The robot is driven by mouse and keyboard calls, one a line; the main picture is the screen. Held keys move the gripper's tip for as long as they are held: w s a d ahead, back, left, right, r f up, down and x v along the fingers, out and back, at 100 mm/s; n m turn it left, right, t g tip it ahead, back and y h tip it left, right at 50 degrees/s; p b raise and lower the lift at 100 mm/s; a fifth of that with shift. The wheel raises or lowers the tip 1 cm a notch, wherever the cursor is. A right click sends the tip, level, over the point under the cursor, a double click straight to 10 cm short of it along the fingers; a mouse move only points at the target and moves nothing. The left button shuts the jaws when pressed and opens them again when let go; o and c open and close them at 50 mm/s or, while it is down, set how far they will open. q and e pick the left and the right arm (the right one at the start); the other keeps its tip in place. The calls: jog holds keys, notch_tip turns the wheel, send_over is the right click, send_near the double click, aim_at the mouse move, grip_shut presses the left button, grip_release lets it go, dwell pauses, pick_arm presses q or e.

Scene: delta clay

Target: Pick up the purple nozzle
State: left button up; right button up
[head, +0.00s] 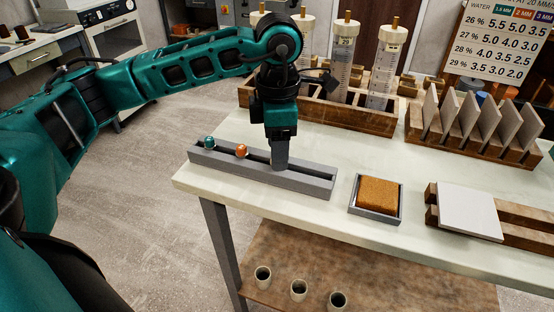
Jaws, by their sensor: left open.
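A long grey holder (306,184) with a dark slot lies along the front left of the table. A teal nozzle (209,142) and an orange nozzle (241,150) stand in its slot, left of my gripper. I see no purple nozzle; my left gripper (279,164) points down onto the holder just right of the orange nozzle and hides that part of the slot. The gripper is open, though its fingers overlap in this view. I cannot tell whether anything is between them. My right gripper is not in view.
A wooden rack (318,111) with upright cylinders stands behind the gripper. A sponge (379,194) in a grey tray lies to the right, then a white tile (469,211) on wooden rails. Thin slabs (477,119) stand in a rack behind. Bare tabletop lies between holder and sponge.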

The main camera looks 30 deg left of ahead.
pick_arm(q)
jog(key=shift+f, duration=0.7)
jog(key=shift+c, duration=0.5)
grip_shut()
jog(key=shift+r, duration=0.1)
